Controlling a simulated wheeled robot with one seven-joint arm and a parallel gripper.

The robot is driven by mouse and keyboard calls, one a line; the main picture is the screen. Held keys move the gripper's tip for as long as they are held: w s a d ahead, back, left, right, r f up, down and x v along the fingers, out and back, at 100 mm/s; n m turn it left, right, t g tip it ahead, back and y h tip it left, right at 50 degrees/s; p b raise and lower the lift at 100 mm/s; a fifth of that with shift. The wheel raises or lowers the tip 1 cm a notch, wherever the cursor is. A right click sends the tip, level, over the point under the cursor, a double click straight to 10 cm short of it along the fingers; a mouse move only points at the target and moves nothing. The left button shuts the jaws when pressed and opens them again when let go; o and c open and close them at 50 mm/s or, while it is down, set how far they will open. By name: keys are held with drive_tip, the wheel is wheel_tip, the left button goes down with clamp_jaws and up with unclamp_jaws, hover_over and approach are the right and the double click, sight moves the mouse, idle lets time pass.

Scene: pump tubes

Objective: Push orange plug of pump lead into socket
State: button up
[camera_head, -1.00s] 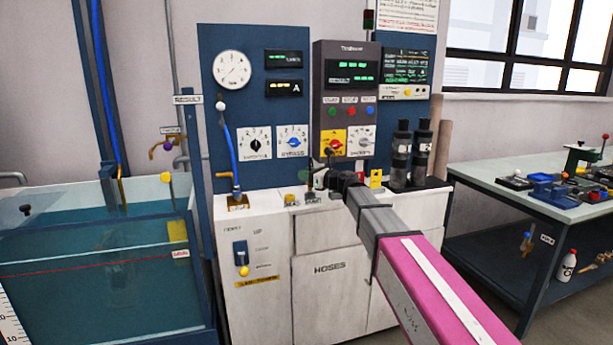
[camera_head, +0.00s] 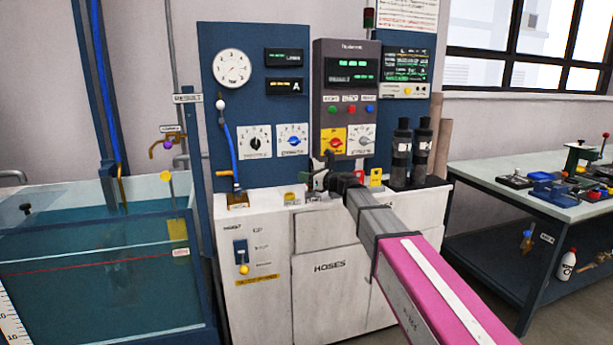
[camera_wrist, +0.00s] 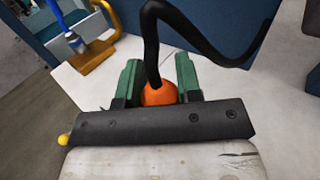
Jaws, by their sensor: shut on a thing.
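My gripper (camera_wrist: 158,86) is shut on the orange plug (camera_wrist: 160,95), which sits between its two green fingers in the wrist view. A thick black lead (camera_wrist: 151,42) rises from the plug and bends away to the upper right. In the head view my gripper (camera_head: 322,180) is small, just above the white cabinet's top at the foot of the grey control box (camera_head: 345,100). The plug is too small to make out there. The plug's lower end is hidden by the gripper, and I cannot tell the socket in either view.
A blue hose (camera_wrist: 55,15) ends at a brass-coloured fitting (camera_wrist: 100,55) left of my gripper. Two black cylinders (camera_head: 401,155) stand right of it on the white cabinet (camera_head: 255,280). A water tank (camera_head: 100,265) is at left, a workbench (camera_head: 470,170) at right.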

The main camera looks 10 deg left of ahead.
drive_tip(key=shift+f, duration=1.3)
drive_tip(key=o, duration=1)
drive_tip(key=shift+d, duration=0.1)
drive_tip(key=v, duration=1)
drive_tip(key=shift+d, duration=0.3)
drive_tip(key=shift+s, duration=0.15)
